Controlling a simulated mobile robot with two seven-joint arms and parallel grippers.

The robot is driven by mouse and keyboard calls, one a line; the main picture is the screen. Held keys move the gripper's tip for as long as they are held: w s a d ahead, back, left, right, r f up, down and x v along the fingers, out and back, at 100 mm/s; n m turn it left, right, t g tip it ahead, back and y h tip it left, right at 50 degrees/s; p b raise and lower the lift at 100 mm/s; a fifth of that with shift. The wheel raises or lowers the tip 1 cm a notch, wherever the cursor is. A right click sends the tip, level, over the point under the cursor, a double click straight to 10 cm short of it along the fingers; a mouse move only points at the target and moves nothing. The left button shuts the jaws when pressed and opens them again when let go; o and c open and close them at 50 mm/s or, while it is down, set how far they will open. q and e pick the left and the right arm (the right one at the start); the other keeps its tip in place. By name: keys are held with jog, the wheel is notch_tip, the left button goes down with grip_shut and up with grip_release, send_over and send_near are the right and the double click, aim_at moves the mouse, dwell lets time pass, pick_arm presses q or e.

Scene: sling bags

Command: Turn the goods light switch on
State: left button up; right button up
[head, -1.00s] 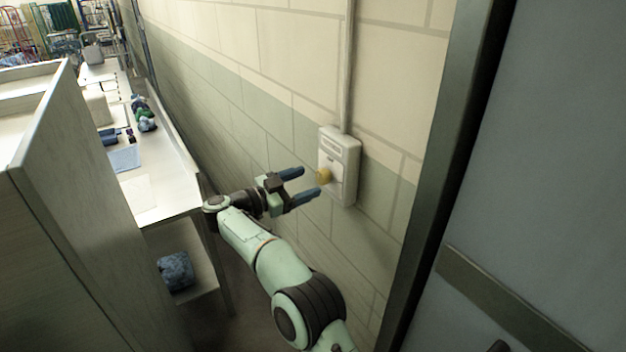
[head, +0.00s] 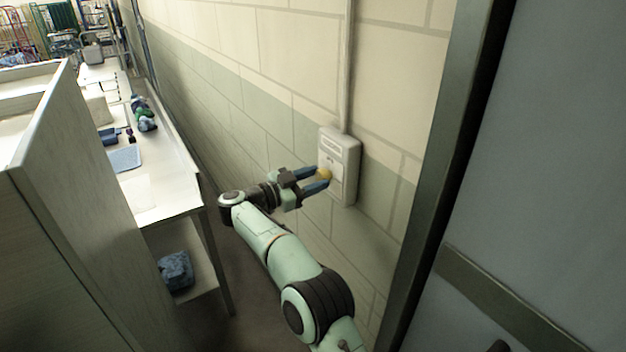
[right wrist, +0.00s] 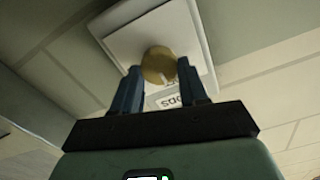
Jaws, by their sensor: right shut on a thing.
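The goods light switch (head: 345,163) is a white box on the wall with a conduit running up from it. A round yellow-tan knob (head: 324,174) sticks out of its front. In the right wrist view the switch plate (right wrist: 196,38) carries a partly hidden printed label, and the knob (right wrist: 158,64) shows a pale mark. My right gripper (head: 319,179) is at the switch, with its blue fingers on either side of the knob and shut on it. My left gripper is not in view.
A dark door frame (head: 447,150) and grey door (head: 550,170) stand to the right. A white bench (head: 165,190) with several items runs along the left. A tall panel (head: 60,200) stands at the near left.

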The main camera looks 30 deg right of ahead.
jog(key=shift+m, duration=0.3)
jog(key=m, duration=0.3)
jog(key=shift+m, duration=0.3)
jog(key=m, duration=0.4)
jog(key=shift+s+f+m, duration=0.1)
jog(key=shift+f+m, duration=0.05)
jog(key=shift+m, duration=0.15)
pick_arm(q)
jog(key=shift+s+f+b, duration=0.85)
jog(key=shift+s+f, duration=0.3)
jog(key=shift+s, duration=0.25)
pick_arm(e)
jog(key=shift+f+m, duration=0.1)
jog(key=shift+m, duration=4.4)
jog(key=o, duration=1.1)
jog(key=shift+c, duration=0.2)
